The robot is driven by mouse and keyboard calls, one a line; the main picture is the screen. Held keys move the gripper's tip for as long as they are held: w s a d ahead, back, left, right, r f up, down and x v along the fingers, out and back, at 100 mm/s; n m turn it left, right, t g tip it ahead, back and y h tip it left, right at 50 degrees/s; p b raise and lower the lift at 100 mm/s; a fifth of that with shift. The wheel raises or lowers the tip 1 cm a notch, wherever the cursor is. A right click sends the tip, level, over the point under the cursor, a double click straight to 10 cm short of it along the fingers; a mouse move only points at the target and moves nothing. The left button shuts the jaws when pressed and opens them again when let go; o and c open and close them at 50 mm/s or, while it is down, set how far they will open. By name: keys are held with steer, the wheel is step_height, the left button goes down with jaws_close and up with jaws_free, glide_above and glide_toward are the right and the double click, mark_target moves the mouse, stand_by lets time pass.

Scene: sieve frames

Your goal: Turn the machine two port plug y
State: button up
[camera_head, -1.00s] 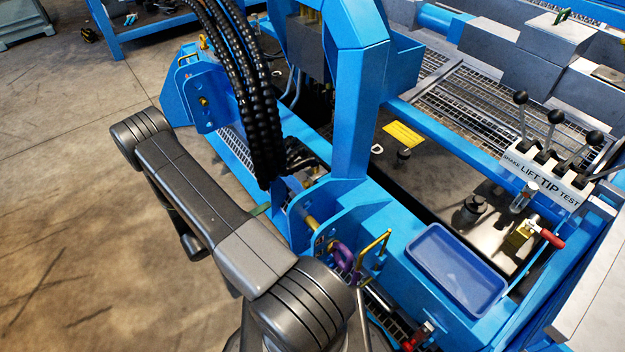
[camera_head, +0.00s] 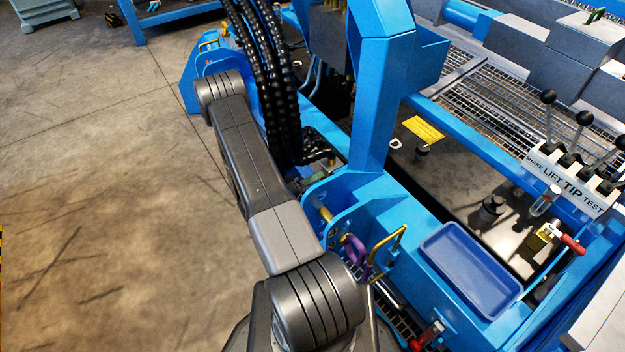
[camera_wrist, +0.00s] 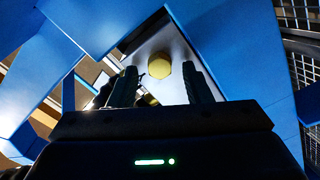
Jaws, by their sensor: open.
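In the wrist view, a brass hexagonal plug head (camera_wrist: 159,66) sits on a grey surface between blue plates, beyond my fingertips. In the head view my gripper is hidden. The blue machine (camera_head: 370,90) fills the middle and right there.
Black hoses (camera_head: 262,70) hang beside my arm. A blue tray (camera_head: 470,268), a brass handle (camera_head: 388,245) and a purple shackle (camera_head: 354,250) are at the machine's near side. Levers (camera_head: 566,135) stand at the right. The concrete floor (camera_head: 100,200) on the left is clear.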

jaws_close()
steer(key=shift+m+b, duration=0.3)
steer(key=shift+s+d+m+b, duration=0.1)
steer(key=shift+m+b, duration=3.25)
steer(key=shift+m, duration=0.95)
steer(key=shift+s+d+m+b, duration=0.1)
steer(key=shift+m+b, duration=3.2)
steer(key=shift+m, duration=1)
